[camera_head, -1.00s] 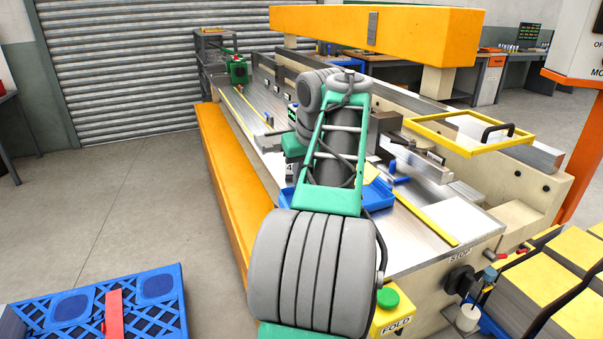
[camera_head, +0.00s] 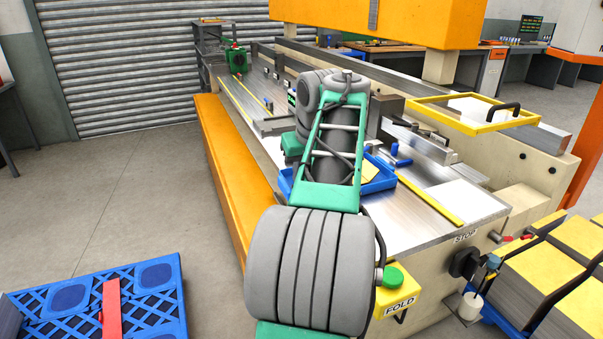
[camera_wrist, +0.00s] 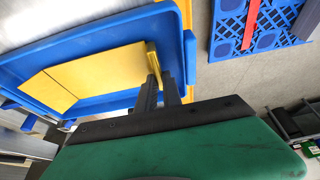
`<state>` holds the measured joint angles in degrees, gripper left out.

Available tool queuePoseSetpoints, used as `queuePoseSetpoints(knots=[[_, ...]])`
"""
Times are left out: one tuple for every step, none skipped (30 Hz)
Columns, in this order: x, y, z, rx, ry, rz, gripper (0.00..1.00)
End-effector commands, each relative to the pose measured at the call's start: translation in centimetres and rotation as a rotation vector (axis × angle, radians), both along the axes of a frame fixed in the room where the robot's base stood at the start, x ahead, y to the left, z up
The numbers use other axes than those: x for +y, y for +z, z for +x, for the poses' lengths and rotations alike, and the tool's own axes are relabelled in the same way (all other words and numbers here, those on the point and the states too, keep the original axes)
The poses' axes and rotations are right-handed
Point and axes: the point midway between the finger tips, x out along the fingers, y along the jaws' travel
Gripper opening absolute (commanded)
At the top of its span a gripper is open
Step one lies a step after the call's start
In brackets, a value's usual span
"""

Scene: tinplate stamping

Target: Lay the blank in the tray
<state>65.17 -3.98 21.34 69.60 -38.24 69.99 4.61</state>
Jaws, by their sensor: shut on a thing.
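A yellow sheet blank (camera_wrist: 100,70) with a crease across it shows in the wrist view, over the inside of a blue tray (camera_wrist: 178,35). My gripper (camera_wrist: 157,78) is shut on the blank's near right edge, where a narrow raised strip stands up. The blank looks low over the tray floor; I cannot tell whether it touches. In the head view the tray (camera_head: 380,183) stands on the metal bench, mostly behind my arm. Only a small yellow corner of the blank (camera_head: 369,173) shows there, and my gripper is hidden.
The metal bench (camera_head: 425,225) carries a yellow strip and steel bars beside the tray. A yellow-framed guard (camera_head: 440,112) is at the right. A green FOLD button (camera_head: 391,277) is on the near corner. A blue pallet (camera_head: 60,297) lies on the floor at left.

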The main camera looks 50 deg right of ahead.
Motion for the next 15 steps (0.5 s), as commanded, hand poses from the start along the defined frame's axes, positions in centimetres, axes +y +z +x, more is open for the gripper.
queuePoseSetpoints(knots=[[0.02, 0.15, 0.02, -0.001, 0.000, -0.001, 0.00], [0.02, 0.15, 0.02, -0.001, 0.000, -0.001, 0.00], [0.02, 0.13, 0.01, -0.001, 0.000, -0.001, 0.00], [0.02, 0.11, 0.01, -0.001, 0.000, -0.001, 0.00], [0.01, 0.09, 0.01, -0.001, 0.000, -0.001, 0.00], [0.01, 0.07, 0.01, -0.001, 0.000, -0.001, 0.00], [0.01, 0.07, 0.01, -0.001, 0.000, -0.001, 0.00], [0.01, 0.07, 0.01, -0.001, 0.000, -0.001, 0.00], [0.01, 0.07, 0.01, -0.001, 0.000, -0.001, 0.12], [0.00, 0.06, 0.01, -0.001, 0.000, -0.001, 0.15], [0.00, 0.06, 0.01, -0.001, 0.000, -0.001, 0.17], [0.00, 0.06, 0.01, -0.001, 0.000, -0.001, 0.20], [0.01, 0.05, 0.00, -0.001, 0.000, -0.001, 0.23], [0.01, 0.05, 0.00, 0.000, 0.000, 0.000, 0.25], [0.00, 0.05, 0.00, 0.000, 0.000, 0.000, 0.29]])
